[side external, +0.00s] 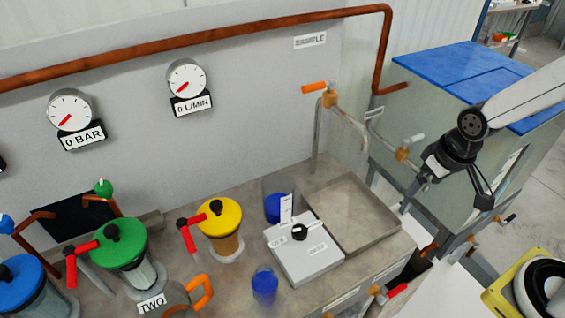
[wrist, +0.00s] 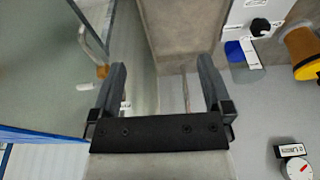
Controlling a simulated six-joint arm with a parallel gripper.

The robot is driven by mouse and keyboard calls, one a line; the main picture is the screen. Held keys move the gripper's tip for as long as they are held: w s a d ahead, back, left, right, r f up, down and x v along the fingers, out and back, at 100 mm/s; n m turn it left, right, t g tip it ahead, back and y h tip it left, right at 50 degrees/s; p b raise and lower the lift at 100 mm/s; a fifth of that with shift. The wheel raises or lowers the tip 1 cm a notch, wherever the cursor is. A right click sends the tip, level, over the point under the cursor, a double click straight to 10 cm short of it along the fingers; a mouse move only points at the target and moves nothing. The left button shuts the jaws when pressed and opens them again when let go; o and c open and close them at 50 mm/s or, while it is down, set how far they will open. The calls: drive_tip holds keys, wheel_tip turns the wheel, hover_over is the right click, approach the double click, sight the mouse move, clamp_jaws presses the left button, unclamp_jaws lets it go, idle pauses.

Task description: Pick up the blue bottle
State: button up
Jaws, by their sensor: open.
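A small translucent blue vessel (side external: 265,286), which looks like the blue bottle, stands at the counter's front, left of a white box. A clear container with blue contents (side external: 277,205) stands behind the box; blue also shows beside the box in the wrist view (wrist: 235,50). I cannot tell for certain which one is the bottle. My gripper (side external: 452,194) is at the right, well away from both and beyond the tray. In the wrist view its fingers (wrist: 162,72) are spread with nothing between them.
A white box (side external: 305,258) and a shallow metal tray (side external: 350,212) lie on the counter. An orange-handled tap (side external: 330,98) and its pipe rise behind the tray. Yellow (side external: 220,216) and green (side external: 119,243) lidded pumps stand left. A blue-topped tank (side external: 450,72) is at right.

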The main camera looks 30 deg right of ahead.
drive_tip(key=s+a+f+m+g+y, duration=0.3)
drive_tip(key=a+f+m+g, duration=0.15)
drive_tip(key=a, duration=0.35)
drive_tip(key=m+t+y, duration=0.4)
drive_tip(key=m+y, duration=0.6)
drive_tip(key=m, duration=0.5)
approach(269, 283)
wheel_tip(269, 283, down, 4)
drive_tip(key=a, duration=0.1)
drive_tip(key=shift+w+a+f+m+t, duration=0.25)
drive_tip(key=shift+w+f+m+t, duration=0.15)
drive_tip(key=shift+w+m+t, duration=0.25)
drive_tip(key=shift+w, duration=0.1)
drive_tip(key=shift+x, duration=3.85)
